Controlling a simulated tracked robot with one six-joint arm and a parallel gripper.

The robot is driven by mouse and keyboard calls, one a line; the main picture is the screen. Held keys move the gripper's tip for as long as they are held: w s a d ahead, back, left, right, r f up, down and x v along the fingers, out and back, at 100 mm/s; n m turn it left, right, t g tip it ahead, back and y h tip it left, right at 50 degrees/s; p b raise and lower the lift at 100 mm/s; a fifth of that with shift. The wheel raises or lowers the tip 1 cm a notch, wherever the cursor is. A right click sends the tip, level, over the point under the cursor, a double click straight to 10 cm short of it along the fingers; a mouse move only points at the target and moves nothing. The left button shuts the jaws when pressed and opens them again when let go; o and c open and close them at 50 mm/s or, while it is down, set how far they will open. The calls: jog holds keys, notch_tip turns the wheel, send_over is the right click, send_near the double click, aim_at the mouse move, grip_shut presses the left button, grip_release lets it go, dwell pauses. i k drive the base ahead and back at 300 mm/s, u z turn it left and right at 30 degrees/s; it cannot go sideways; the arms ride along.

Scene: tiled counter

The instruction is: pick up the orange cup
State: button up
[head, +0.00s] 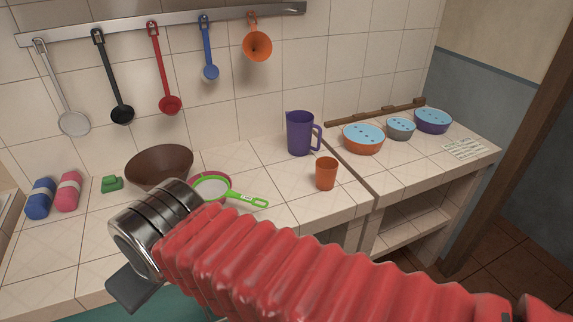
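The orange cup (326,173) stands upright on the tiled counter (290,205), near its front edge and right of the middle of the view. A purple jug stands just behind it. My gripper (134,290) is at the lower left, well to the left of the cup and apart from it. Only a dark grey part of it shows below the metal wrist. The rest is hidden, so I cannot see whether it is open or shut. My red ribbed arm crosses the foreground below the cup.
The purple jug (300,133) and a green-handled strainer (215,187) are near the cup. A brown bowl (160,166) and blue and pink rolls (68,191) are farther left. Several lidded bowls (363,138) stand right. Utensils hang from a wall rail (170,20).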

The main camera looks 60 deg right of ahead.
aim_at(327, 167)
jog(key=z, duration=1.8)
jog(key=k, duration=0.45)
jog(key=z, duration=0.35)
jog(key=i, duration=0.5)
